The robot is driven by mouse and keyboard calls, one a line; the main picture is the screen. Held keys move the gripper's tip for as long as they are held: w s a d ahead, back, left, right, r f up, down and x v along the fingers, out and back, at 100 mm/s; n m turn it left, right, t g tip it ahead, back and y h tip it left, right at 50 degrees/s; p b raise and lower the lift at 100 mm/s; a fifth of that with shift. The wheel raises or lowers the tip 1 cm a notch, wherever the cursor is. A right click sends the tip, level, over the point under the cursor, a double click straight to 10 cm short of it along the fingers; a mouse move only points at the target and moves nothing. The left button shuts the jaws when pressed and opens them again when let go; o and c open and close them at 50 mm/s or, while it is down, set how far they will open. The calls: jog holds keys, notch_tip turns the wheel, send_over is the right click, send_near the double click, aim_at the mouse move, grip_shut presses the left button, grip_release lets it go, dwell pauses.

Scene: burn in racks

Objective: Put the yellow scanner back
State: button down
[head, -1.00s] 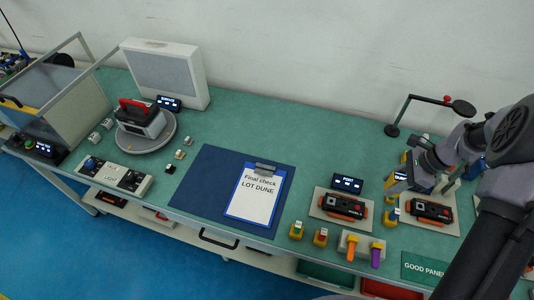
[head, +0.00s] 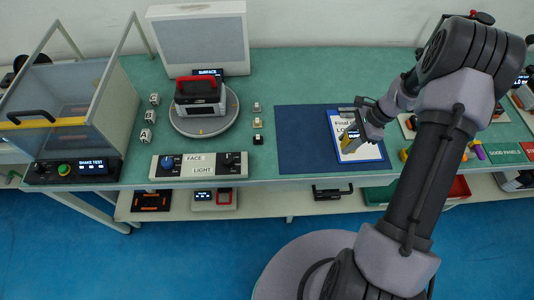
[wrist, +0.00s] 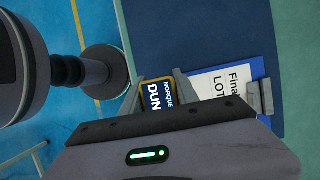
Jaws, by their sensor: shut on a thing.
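My gripper (head: 352,136) is shut on the yellow scanner (head: 346,145), a small yellow-edged device with a dark blue screen. In the wrist view the scanner (wrist: 157,97) sits between the two fingers, its screen showing white and yellow text, partly cut off by my gripper body. In the head view it is over the lower left part of the clipboard (head: 370,152) on the dark blue mat (head: 300,140). I cannot tell how high above the clipboard it is. My arm hides part of the bench to the right.
A turntable (head: 227,122) bears a grey device with a red handle (head: 199,92). A FACE/LIGHT control panel (head: 200,166) lies at the front edge. The clear-sided shake test box (head: 65,95) stands left. A green GOOD PANELS label (head: 504,153) is at right.

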jog(key=w+a+b, duration=0.1)
jog(key=a, duration=0.4)
jog(key=w+a+f+b, duration=0.1)
jog(key=a, duration=0.4)
jog(key=w+a+f+b, duration=0.1)
jog(key=w+a, duration=0.1)
jog(key=a, duration=0.3)
jog(key=shift+a, duration=0.15)
jog(key=shift+f+b, duration=0.75)
jog(key=shift+f, duration=1.05)
jog(key=c, duration=0.9)
grip_release()
